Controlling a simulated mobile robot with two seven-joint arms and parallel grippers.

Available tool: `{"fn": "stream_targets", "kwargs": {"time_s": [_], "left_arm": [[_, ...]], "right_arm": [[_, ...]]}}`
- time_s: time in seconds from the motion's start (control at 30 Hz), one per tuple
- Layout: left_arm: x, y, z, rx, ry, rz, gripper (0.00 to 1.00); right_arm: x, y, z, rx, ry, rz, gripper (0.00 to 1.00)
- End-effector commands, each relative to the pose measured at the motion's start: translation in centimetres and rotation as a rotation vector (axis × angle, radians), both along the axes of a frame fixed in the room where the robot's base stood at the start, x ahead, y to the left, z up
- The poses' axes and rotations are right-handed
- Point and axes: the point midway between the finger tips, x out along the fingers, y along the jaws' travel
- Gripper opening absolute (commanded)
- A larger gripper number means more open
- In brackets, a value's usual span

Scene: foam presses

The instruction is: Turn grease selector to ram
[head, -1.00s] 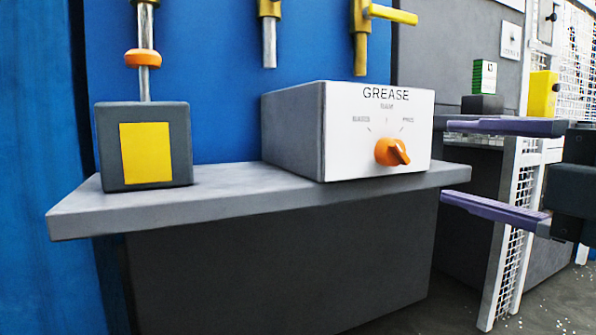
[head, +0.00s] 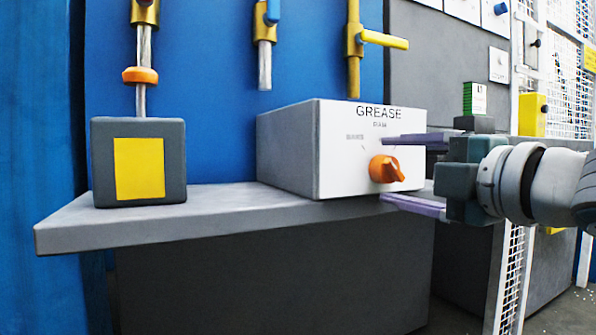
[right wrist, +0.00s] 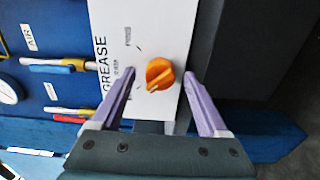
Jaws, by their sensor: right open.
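The grease selector box (head: 340,170) is a grey box with a white front marked GREASE, standing on a grey shelf. Its orange knob (head: 385,169) sits low on the right of the white front, its grip ridge turned toward the lower right in the head view. My right gripper (head: 384,169) is open, one purple finger above the knob and one below it in the head view. In the right wrist view the knob (right wrist: 159,73) shows between and just beyond the two open fingertips (right wrist: 159,74), with no clear contact. My left gripper is not in view.
The grey shelf (head: 150,222) runs under the box. A dark block with a yellow panel (head: 139,168) stands on its left. Valves with pipes (head: 354,45) hang above against a blue wall. A green box (head: 475,98) and mesh fence are at the right.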

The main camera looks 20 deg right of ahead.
Motion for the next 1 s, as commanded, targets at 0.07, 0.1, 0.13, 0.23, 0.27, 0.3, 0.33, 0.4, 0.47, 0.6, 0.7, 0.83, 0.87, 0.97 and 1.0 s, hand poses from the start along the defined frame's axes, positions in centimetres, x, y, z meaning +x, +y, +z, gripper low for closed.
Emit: {"fn": "stream_targets", "kwargs": {"time_s": [0.07, 0.1, 0.13, 0.23, 0.27, 0.3, 0.33, 0.4, 0.47, 0.6, 0.7, 0.83, 0.87, 0.97, 1.0], "left_arm": [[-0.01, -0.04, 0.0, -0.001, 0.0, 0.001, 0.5], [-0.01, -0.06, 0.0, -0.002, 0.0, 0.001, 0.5], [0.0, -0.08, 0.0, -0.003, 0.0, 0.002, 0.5], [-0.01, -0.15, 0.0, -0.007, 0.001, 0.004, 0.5], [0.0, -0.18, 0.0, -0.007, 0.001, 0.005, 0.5], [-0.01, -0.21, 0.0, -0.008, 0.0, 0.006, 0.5], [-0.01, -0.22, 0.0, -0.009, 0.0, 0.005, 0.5], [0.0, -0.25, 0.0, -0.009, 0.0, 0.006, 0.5], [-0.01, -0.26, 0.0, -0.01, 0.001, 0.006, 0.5], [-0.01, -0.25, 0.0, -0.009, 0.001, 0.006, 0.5], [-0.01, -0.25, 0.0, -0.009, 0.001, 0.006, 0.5], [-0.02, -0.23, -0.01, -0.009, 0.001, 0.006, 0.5], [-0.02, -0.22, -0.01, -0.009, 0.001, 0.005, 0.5], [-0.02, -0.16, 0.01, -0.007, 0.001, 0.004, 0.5], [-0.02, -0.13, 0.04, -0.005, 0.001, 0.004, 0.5]], "right_arm": [[0.0, 0.0, -0.01, 0.0, 0.0, 0.0, 0.77], [-0.01, 0.0, -0.02, 0.0, 0.0, 0.0, 0.77], [-0.01, 0.0, -0.02, 0.001, 0.0, 0.0, 0.77], [-0.02, 0.0, -0.02, 0.001, 0.001, 0.0, 0.67], [-0.02, 0.0, -0.03, 0.001, 0.001, 0.0, 0.64], [-0.02, 0.0, -0.03, 0.001, 0.001, 0.0, 0.59], [-0.02, 0.0, -0.03, 0.001, 0.001, 0.0, 0.56], [-0.02, 0.0, -0.03, 0.001, 0.001, 0.0, 0.48], [-0.03, 0.0, -0.03, 0.001, 0.001, 0.0, 0.41], [-0.03, 0.0, -0.03, 0.0, 0.001, 0.0, 0.26], [-0.03, 0.0, -0.03, 0.0, 0.001, 0.0, 0.14], [-0.03, 0.0, -0.03, 0.0, 0.001, 0.0, 0.0], [-0.03, 0.0, -0.03, 0.0, 0.001, 0.0, 0.0], [-0.03, 0.0, -0.02, 0.001, 0.001, 0.0, 0.0], [-0.03, 0.0, -0.01, 0.003, 0.001, 0.0, 0.0]]}}
